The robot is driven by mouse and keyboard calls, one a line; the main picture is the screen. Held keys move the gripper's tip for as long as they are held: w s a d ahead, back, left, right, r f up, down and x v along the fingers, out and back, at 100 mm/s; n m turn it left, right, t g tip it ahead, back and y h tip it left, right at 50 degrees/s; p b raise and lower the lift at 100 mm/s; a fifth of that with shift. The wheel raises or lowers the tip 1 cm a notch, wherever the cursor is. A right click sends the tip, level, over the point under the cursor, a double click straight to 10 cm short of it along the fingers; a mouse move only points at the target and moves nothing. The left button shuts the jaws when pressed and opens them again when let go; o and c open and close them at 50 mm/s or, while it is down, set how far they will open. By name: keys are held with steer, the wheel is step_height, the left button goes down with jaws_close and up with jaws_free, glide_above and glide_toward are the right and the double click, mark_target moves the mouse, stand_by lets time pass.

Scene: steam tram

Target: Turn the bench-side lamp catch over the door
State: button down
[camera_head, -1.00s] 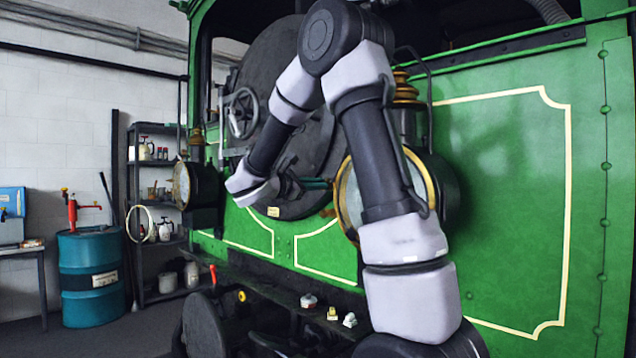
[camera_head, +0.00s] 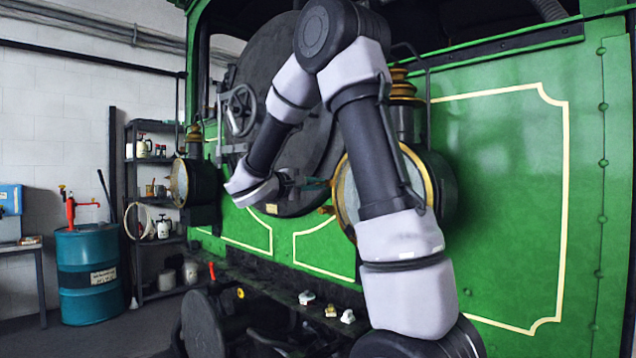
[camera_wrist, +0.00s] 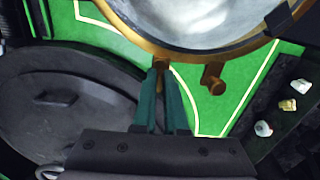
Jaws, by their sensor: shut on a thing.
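The right-hand round lamp (camera_head: 345,195) has a brass rim and pale glass, and is partly behind my arm. In the wrist view the lamp (camera_wrist: 205,20) fills the top. My gripper (camera_head: 318,185) reaches the lamp's left edge from the smokebox side. In the wrist view the teal fingers of my gripper (camera_wrist: 161,82) close on a small brass catch (camera_wrist: 160,64) at the rim. The fingers hide part of it. A second brass lug (camera_wrist: 212,78) sticks out of the rim to the right, apart from the fingers. The left lamp (camera_head: 181,183) is untouched.
The dark round smokebox door (camera_wrist: 65,105) lies left of my fingers in the wrist view. A handwheel (camera_head: 241,110) stands out from it. Several small fittings sit on the dark ledge, including a white-and-red one (camera_head: 306,297). A blue drum (camera_head: 90,275) stands far left.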

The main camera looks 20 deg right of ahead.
steer(key=shift+r+m, duration=0.2)
steer(key=shift+m, duration=0.2)
steer(key=c, duration=1)
jaws_free()
steer(key=shift+o, duration=0.2)
steer(key=shift+f, duration=0.1)
steer(key=shift+a, duration=0.2)
steer(key=v, duration=1)
steer(key=shift+s+a, duration=0.15)
steer(key=shift+s, duration=0.05)
